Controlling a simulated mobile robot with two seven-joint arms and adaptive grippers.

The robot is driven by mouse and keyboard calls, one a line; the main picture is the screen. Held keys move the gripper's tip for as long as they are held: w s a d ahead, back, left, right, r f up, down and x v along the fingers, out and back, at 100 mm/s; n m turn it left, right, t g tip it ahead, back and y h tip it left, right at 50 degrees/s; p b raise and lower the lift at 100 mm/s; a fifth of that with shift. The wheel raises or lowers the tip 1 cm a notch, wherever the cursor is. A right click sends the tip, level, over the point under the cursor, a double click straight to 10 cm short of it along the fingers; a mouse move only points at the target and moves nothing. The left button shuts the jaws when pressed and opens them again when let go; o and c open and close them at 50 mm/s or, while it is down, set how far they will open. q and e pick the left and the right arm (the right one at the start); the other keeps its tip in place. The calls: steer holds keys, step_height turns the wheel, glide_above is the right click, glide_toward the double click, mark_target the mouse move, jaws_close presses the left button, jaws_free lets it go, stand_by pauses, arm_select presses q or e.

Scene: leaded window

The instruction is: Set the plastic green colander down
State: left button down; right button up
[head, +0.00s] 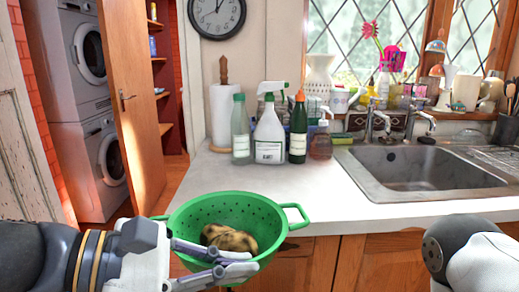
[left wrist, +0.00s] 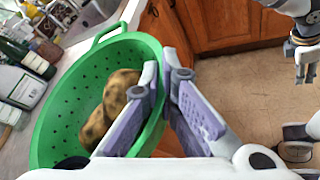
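The green plastic colander (head: 180,222) is at the counter's front left edge in the head view, upright or nearly so. Brown, dark-spotted potato-like items lie in it (head: 229,238). My left gripper (head: 238,262) is shut on its near rim. The left wrist view shows the colander (left wrist: 62,108) with one finger inside the wall and one outside, the rim between them (left wrist: 165,95). Its underside is hidden, so I cannot tell whether it touches the counter.
The white countertop (head: 330,190) is clear between the colander and the sink (head: 420,168). Behind stand a spray bottle (head: 269,138), a dark green bottle (head: 298,135), a pale green bottle (head: 240,135) and a paper roll (head: 221,115). Wooden cabinets (head: 375,262) are below.

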arm_select(q)
steer(key=w+a+f+n+t+y, duration=0.1)
steer(key=w+a+f+n+t, duration=0.1)
steer(key=a+f, duration=1)
steer(key=shift+a+f+n+t+y, duration=0.3)
steer(key=shift+a+n+t, duration=0.1)
steer(key=shift+a, duration=0.65)
steer(key=shift+r, duration=0.1)
steer(key=shift+d, duration=0.1)
